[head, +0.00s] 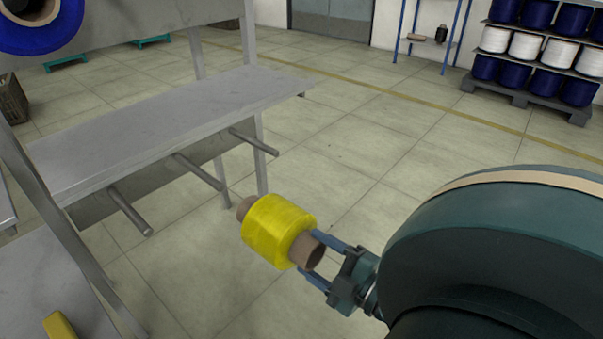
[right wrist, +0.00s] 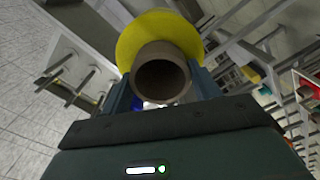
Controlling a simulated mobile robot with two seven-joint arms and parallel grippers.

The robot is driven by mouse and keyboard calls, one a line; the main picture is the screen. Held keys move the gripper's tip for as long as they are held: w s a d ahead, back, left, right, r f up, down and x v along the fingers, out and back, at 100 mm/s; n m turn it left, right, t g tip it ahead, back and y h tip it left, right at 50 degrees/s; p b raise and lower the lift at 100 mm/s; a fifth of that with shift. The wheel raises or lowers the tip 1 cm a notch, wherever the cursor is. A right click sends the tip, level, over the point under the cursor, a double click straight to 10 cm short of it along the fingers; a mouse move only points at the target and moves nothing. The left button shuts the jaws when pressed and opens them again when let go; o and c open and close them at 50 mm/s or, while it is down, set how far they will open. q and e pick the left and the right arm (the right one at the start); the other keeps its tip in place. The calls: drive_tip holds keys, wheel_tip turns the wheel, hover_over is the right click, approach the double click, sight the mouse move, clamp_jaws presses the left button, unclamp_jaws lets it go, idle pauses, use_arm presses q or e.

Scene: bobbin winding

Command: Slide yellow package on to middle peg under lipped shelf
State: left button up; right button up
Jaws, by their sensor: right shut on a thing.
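The yellow package (head: 278,230) is a yellow roll on a brown tube core. My right gripper (head: 321,263) is shut on the near end of the core and holds the roll in the air, right of the pegs and apart from them. In the right wrist view the package (right wrist: 158,38) shows its open core end between the fingers (right wrist: 160,90). The lipped shelf (head: 170,118) is grey metal at the left. Under it the middle peg (head: 199,172) sticks out bare, between two other bare pegs. My left gripper is not in view.
A near peg (head: 130,212) and a far peg (head: 254,142) flank the middle one. A blue roll (head: 40,30) is at upper left. A yellow item (head: 60,326) lies on a lower surface at bottom left. Open tiled floor lies beyond the pegs.

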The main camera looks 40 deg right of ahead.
drive_tip(key=w, duration=0.2)
drive_tip(key=w+b, duration=0.1)
drive_tip(key=w, duration=0.3)
drive_tip(key=shift+w+a+r+b, duration=0.15)
drive_tip(key=shift+w+a+b, duration=0.05)
drive_tip(key=shift+a+b, duration=0.15)
drive_tip(key=shift+w, duration=0.2)
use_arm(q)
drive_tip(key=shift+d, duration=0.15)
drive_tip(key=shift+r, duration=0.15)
use_arm(e)
drive_tip(key=shift+r+p, duration=0.1)
drive_tip(key=shift+p, duration=0.4)
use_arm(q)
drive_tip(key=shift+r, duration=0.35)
use_arm(e)
drive_tip(key=shift+w, duration=0.1)
